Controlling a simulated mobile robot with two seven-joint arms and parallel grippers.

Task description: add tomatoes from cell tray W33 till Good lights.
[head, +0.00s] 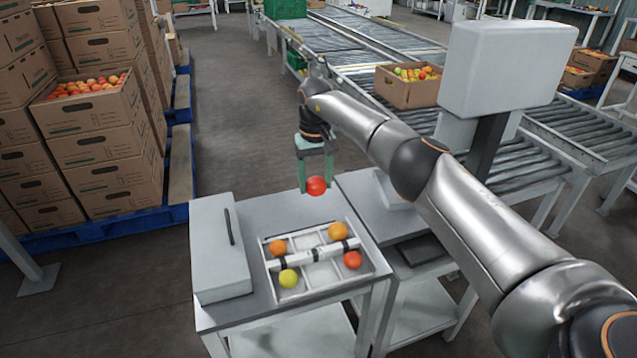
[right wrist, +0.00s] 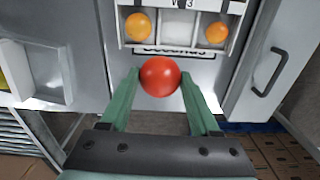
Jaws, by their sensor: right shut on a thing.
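My right gripper (head: 316,188) is shut on a red tomato (head: 316,186), held up beyond the far edge of the table with the cell tray. In the right wrist view the red tomato (right wrist: 160,76) sits between the green fingers. The white cell tray (head: 265,252) holds an orange tomato (head: 278,247) back left, another orange one (head: 338,231) back right, a red one (head: 353,259) front right and a yellow-green one (head: 289,278) front left. Its middle cells look empty. The tray's label is only partly readable in the wrist view. No lit Good light shows. My left gripper is out of view.
A grey lidded box (head: 220,255) with a handle stands left of the tray. A big grey housing (head: 508,65) on a post rises at right, near my arm. Stacked cartons (head: 110,135) fill the left.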

